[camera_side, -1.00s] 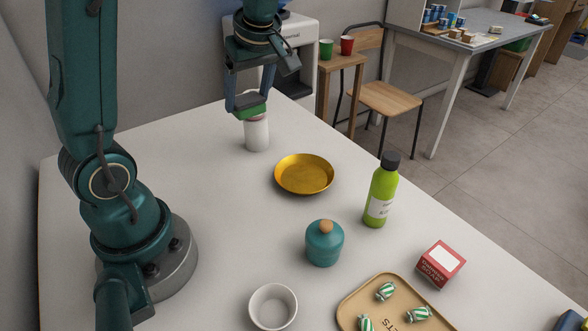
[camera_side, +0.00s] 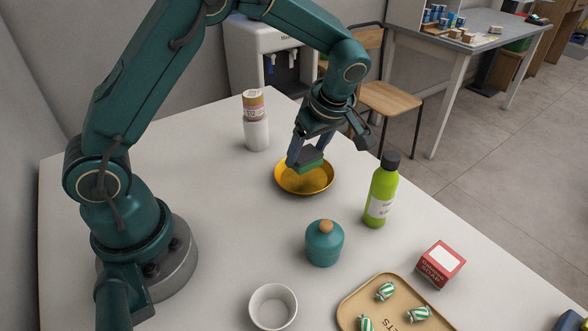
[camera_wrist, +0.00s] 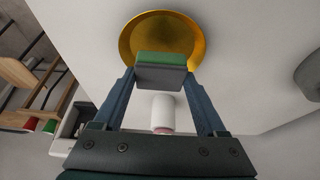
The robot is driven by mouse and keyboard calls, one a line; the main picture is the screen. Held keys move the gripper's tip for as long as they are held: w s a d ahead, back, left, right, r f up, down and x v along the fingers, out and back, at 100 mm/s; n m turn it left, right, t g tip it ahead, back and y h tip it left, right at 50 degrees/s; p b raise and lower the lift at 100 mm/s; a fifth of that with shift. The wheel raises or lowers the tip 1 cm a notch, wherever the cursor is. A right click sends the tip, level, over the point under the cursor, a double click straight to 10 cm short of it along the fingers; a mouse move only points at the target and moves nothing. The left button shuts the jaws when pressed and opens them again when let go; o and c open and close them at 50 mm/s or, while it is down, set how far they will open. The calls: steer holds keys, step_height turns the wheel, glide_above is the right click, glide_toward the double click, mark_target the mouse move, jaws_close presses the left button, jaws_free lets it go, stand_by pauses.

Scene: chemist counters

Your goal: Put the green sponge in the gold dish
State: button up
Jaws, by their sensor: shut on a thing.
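The gold dish (camera_side: 290,188) is a shallow round dish on the white table. In the wrist view the dish (camera_wrist: 135,45) shows beyond my fingers. My gripper (camera_side: 308,162) is shut on the green sponge (camera_side: 311,166) and holds it over the dish. In the wrist view the sponge (camera_wrist: 162,58) has a green layer and a grey layer and sits between my fingertips (camera_wrist: 161,76). It overlaps the dish in both views; I cannot tell the exact gap below it.
A green bottle (camera_side: 379,195) stands right of the dish, and a teal lidded jar (camera_side: 324,245) stands nearer the camera. A white bottle-like container (camera_side: 256,134) is at the back left. A white cup (camera_side: 272,308), a red box (camera_side: 441,262) and a tan tray (camera_side: 357,300) are in front.

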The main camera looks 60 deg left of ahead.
mark_target(310, 157)
steer(key=shift+f, duration=1.6)
steer(key=shift+f, duration=0.1)
steer(key=o, duration=1.3)
steer(key=shift+c, duration=0.2)
steer(key=v, duration=1.1)
steer(key=s+r+m+t+h, duration=0.2)
steer(key=s+r+m+h, duration=0.1)
steer(key=s+r+m, duration=0.45)
steer(key=s+d+f+m+t+h, duration=0.1)
steer(key=s+f+m+t, duration=0.2)
steer(key=s+m, duration=0.5)
steer(key=shift+s+f+m+t+h, duration=0.3)
steer(key=shift+s+m, duration=0.1)
steer(key=shift+m, duration=0.85)
